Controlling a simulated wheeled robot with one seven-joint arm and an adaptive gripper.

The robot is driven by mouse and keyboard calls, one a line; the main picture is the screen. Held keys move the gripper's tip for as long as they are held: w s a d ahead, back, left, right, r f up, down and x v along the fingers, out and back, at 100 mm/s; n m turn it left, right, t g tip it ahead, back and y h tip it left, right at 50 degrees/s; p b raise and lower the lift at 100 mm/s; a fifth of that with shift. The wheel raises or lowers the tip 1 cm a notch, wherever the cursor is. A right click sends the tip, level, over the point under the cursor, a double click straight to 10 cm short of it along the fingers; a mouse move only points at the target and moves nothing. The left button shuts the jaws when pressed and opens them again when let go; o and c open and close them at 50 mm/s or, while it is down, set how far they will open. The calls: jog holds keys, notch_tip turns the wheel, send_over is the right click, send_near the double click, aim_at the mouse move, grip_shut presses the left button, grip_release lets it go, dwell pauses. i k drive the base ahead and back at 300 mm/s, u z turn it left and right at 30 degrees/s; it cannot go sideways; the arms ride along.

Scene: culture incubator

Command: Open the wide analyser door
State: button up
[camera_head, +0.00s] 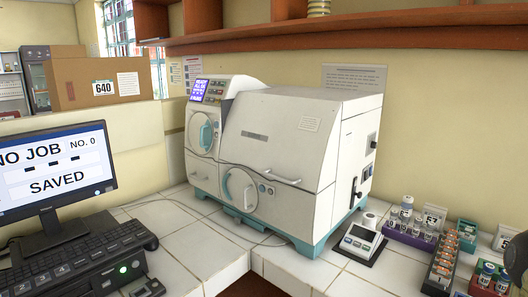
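The analyser (345,150) is a large white machine on a teal base on the tiled worktop. Its wide door (270,135) is the broad, sloping white front panel, with a pale bar handle (282,180) near its lower edge. The wide door looks shut. A narrower section to the left has a round window with a teal curved handle (206,135). Below the wide door is a round port with a teal and white handle (240,188). My gripper is not clearly seen in this view.
A monitor (55,170) and keyboard (75,258) stand at left. A small scale-like device (361,242) sits right of the analyser, near vial racks (440,258). A wooden shelf (340,27) runs above. A dark shape at the right edge is unclear.

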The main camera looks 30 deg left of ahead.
aim_at(295, 140)
jog(key=u, duration=0.3)
jog(key=k, duration=0.2)
jog(key=u, duration=0.5)
jog(key=i, duration=0.4)
jog(key=z, duration=0.1)
